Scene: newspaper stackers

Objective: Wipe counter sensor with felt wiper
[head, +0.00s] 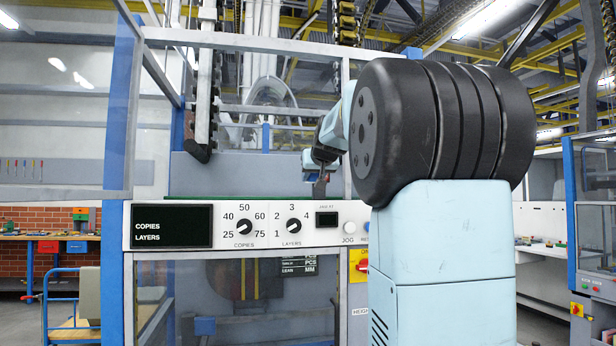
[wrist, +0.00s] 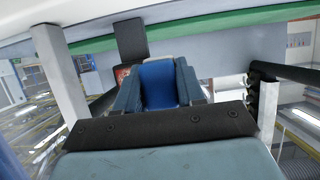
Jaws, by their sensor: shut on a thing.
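My gripper (head: 319,174) is small in the head view, pointing down just above the top edge of the control panel, left of my large black arm joint. A dark, narrow piece below it appears to be the felt wiper (head: 320,188). In the wrist view my gripper (wrist: 160,82) is shut, its fingers on both sides of a blue block. A flat dark grey piece (wrist: 131,40), likely part of the felt wiper, shows beyond the fingers against a green strip. I cannot pick out the counter sensor for sure; contact cannot be told.
The white control panel (head: 270,226) has copies and layers dials. A blue post (head: 124,110) and clear guard panels stand to the left. A dark hanging chain column (head: 204,100) is left of my gripper. A green strip (head: 260,198) runs above the panel.

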